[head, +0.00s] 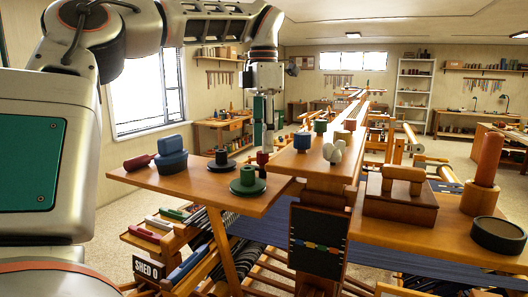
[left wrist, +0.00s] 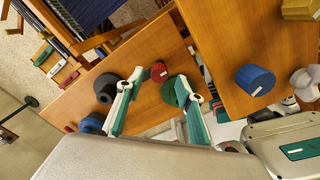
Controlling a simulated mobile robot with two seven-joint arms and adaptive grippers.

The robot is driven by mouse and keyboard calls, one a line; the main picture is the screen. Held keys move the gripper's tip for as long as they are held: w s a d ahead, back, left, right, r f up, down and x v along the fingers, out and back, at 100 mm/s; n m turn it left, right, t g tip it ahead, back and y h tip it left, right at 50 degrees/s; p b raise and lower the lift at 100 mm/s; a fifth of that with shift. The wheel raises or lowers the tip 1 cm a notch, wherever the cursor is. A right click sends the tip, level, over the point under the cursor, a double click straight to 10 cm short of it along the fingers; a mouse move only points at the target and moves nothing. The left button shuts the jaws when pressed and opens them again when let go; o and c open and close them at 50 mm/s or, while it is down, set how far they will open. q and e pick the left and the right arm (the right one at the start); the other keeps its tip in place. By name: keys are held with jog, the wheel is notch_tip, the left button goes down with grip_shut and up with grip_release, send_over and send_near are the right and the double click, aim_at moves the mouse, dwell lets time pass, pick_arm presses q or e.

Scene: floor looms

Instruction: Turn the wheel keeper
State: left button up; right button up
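No part is marked as the wheel keeper, and I cannot tell which one it is. My left gripper (head: 263,146) points down just above a small red knob (head: 262,158) on the left wooden shelf (head: 160,183). In the left wrist view the gripper (left wrist: 152,88) has its green-padded fingers wide apart, with the red knob (left wrist: 158,72) seen between them and nothing held. A green flanged spool (head: 248,181) and a black one (head: 221,158) stand on the same shelf. A blue faceted knob (head: 320,126) and a white lobed knob (head: 332,151) are on the raised middle board. My right gripper is not visible.
A blue block (head: 171,155) and a dark red handle lie at the shelf's left. A brown box (head: 400,200), a red cylinder (head: 488,160) and a black round dish (head: 498,235) occupy the right board. The loom's blue warp (head: 400,258) lies below.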

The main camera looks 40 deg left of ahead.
pick_arm(q)
jog(key=shift+f, duration=1.75)
grip_shut()
